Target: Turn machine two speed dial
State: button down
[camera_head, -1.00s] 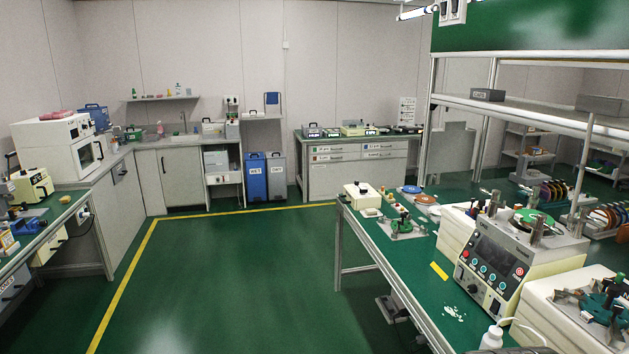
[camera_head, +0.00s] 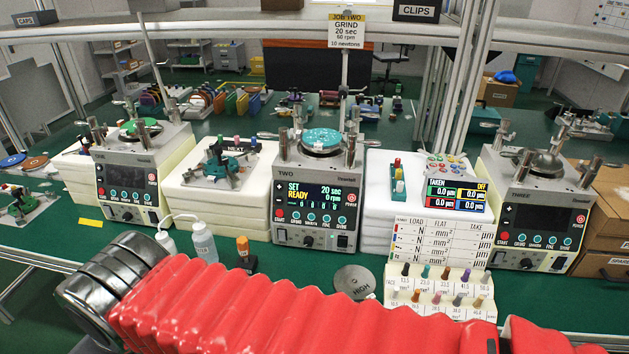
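Machine two (camera_head: 315,195) stands in the middle of the bench, labelled TWO, with a turquoise plate (camera_head: 321,139) on top. Its screen (camera_head: 307,196) is lit and reads SET, READY, 20 sec and 0 rpm. A dark round dial (camera_head: 308,240) sits low on its front panel, below the row of buttons. The direction the dial points is too small to tell. My red-sleeved arm crosses the foreground below the machine, apart from the dial.
Machine one (camera_head: 132,178) at left and machine three (camera_head: 533,205) at right have dark screens. White bottles (camera_head: 203,243), an orange-topped item (camera_head: 243,251), a HIGH disc (camera_head: 354,282) and a peg rack (camera_head: 440,290) stand before the machines. A job sign (camera_head: 346,31) hangs above.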

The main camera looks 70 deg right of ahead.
aim_at(308, 241)
jog(key=z, duration=3.5)
